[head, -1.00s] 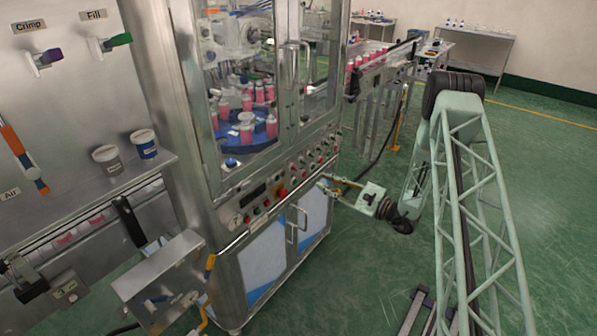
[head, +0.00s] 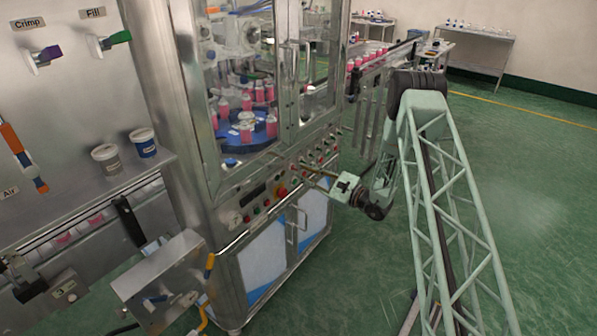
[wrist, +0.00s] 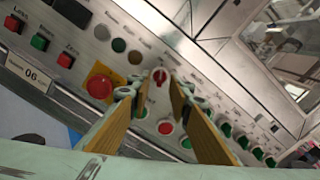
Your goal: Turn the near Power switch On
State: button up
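A red rotary switch on a pale round plate (wrist: 160,77) sits on the machine's control panel. It appears to be the Power switch, but its label is too blurred to read. Its red handle points roughly up and down in the wrist view. My gripper (wrist: 155,92) is open, its two tan fingers apart with the switch showing between their tips. I cannot tell whether the fingers touch it. In the head view my gripper (head: 303,171) is at the panel front, and the fingertips hide part of the panel there.
A red emergency button on a yellow plate (wrist: 99,87) is left of the fingers. Green and red buttons, including a red one (wrist: 166,127), surround them. Glass doors (head: 285,75) with a handle rise above the panel. Green floor (head: 540,190) is clear at right.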

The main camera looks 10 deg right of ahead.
aim_at(295, 168)
jog(key=shift+x, duration=1.5)
jog(key=shift+c, duration=0.5)
grip_shut()
